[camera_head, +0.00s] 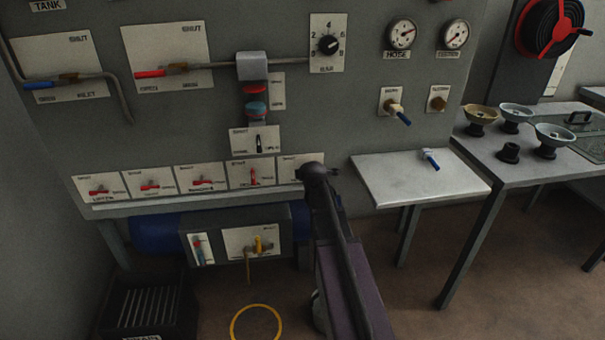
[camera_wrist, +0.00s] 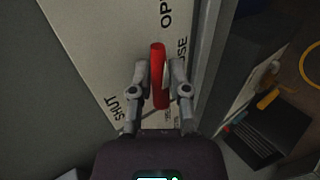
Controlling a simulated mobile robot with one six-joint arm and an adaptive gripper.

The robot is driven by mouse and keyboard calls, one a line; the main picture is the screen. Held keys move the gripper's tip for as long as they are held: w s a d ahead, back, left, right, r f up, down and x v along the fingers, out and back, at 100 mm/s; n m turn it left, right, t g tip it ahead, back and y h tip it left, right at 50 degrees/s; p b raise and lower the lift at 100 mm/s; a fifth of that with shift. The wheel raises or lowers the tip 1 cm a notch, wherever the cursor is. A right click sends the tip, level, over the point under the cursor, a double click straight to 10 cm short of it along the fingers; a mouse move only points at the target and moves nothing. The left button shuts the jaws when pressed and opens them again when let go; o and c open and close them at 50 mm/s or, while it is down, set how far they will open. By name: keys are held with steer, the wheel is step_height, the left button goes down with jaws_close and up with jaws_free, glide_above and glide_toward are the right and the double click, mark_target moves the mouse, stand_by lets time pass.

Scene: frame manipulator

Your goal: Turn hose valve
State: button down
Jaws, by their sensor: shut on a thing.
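The red hose valve handle (camera_wrist: 157,54) stands lengthwise between the fingers of my gripper (camera_wrist: 159,75) in the wrist view. My gripper is shut on it. The white label plate (camera_wrist: 95,35) behind it reads SHUT at lower left, OP… at the top and a partly hidden …SE at right. In the head view, my arm reaches the rightmost plate (camera_head: 297,164) of the lower valve row. My wrist covers that plate's handle and the fingertips there.
Several plates with red handles, such as this one (camera_head: 253,176), line the row to the left. A ledge (camera_head: 180,199) runs below them. A white side shelf (camera_head: 415,178) juts out at right. A yellow ring (camera_head: 256,323) lies on the floor.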

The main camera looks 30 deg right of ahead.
steer(key=shift+w+r, duration=0.1)
steer(key=shift+w, duration=0.2)
steer(key=c, duration=0.6)
jaws_free()
steer(key=shift+s, duration=0.15)
steer(key=shift+s, duration=0.1)
